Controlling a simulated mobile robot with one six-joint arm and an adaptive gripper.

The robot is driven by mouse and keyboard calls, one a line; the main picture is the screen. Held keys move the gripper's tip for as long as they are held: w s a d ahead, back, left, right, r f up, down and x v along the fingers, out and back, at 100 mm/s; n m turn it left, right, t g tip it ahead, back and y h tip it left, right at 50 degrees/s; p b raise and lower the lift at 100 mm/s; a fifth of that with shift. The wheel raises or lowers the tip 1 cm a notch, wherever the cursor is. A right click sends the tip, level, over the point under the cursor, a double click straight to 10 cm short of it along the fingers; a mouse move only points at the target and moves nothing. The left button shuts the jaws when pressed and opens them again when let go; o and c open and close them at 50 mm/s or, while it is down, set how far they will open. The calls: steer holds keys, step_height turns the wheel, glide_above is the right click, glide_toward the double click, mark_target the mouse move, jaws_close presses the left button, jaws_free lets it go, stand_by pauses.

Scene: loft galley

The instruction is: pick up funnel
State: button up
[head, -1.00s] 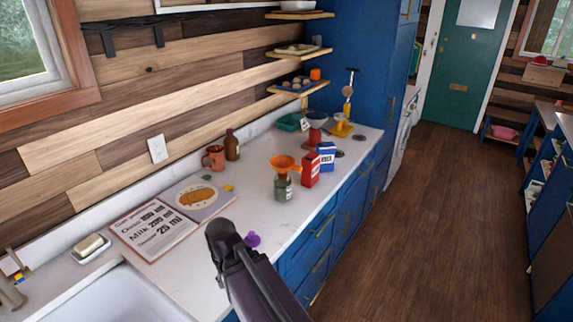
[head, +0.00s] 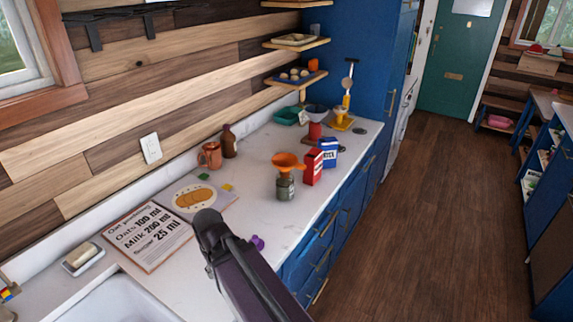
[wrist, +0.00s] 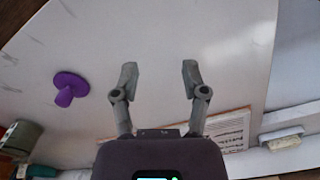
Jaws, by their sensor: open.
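An orange funnel (head: 288,161) sits in the mouth of a grey-green jar (head: 285,188) on the white counter in the head view. A small purple piece (head: 257,242) lies on the counter near my arm. The wrist view shows the purple piece (wrist: 69,87) as a round flat disc with a short stem, left of my fingers. My gripper (wrist: 158,75) is open and empty above the counter, with its fingers apart. In the head view my arm hides the fingers. The orange funnel is not clearly visible in the wrist view.
Red (head: 313,167) and blue (head: 328,152) cartons stand just right of the jar. A recipe board (head: 147,236), a plate of food (head: 194,198), a copper mug (head: 209,155) and a brown bottle (head: 229,141) are to the left. The counter between the board and jar is mostly clear.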

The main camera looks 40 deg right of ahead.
steer(key=shift+a, duration=0.2)
steer(key=shift+o, duration=1.2)
steer(key=shift+w+d+r+m+y, duration=0.1)
steer(key=shift+w+d+m+y, duration=0.2)
steer(key=shift+w+d+m, duration=0.25)
steer(key=w+d+r+m+t+y, duration=0.1)
steer(key=w+d+r+m+y, duration=0.15)
steer(key=d+m, duration=0.3)
steer(key=w+d+r+m+t+y+p, duration=0.1)
steer(key=w+d+m+t, duration=0.15)
steer(key=d+m, duration=0.35)
steer(key=w+d+r+m+t+y, duration=0.15)
steer(key=w+d+m, duration=0.25)
steer(key=d, duration=0.4)
steer(key=s+d+r+m+t, duration=0.1)
steer(key=d+r+m+t, duration=0.1)
steer(key=d, duration=0.7)
steer(key=s+d+r+m+t+p, duration=0.1)
steer(key=d+r+m+t, duration=0.1)
steer(key=d+r+m, duration=0.2)
steer(key=s+d+r+m+t, duration=0.1)
steer(key=d+r+m+t, duration=0.1)
steer(key=d+m, duration=0.6)
steer(key=d+t, duration=0.1)
steer(key=d, duration=0.5)
steer(key=shift+s+r, duration=0.2)
steer(key=shift+r, duration=0.2)
